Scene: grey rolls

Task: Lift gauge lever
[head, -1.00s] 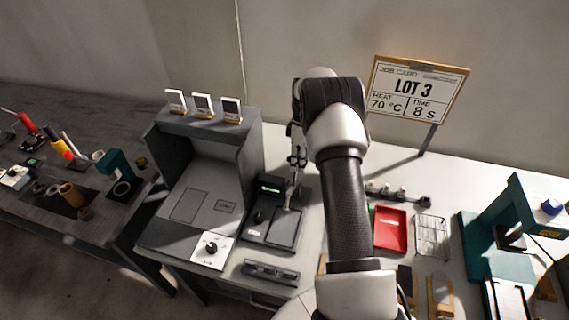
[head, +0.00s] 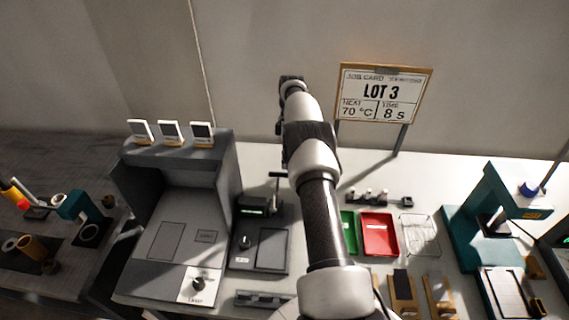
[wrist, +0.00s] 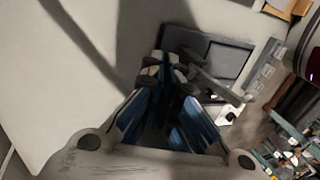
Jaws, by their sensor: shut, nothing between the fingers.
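The gauge (head: 258,250) is a dark flat unit on the bench with a knob and a small green display (head: 253,210). A thin dark lever with a crossbar top (head: 277,176) stands upright beside the display. My gripper (wrist: 167,62) is shut and empty in the wrist view, its blue-sided fingers together. A dark framed panel (wrist: 228,60) and a grey bar show just beyond the fingers; I cannot tell whether they touch. In the head view my arm rises above and right of the lever, and my fingertips are hidden.
A grey hooded station (head: 180,235) stands left of the gauge, with white cards (head: 170,132) on top. Right of my arm are a green tray (head: 349,232), a red tray (head: 379,236), a wire rack (head: 420,236) and a teal press (head: 470,230). A job card (head: 383,95) stands behind.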

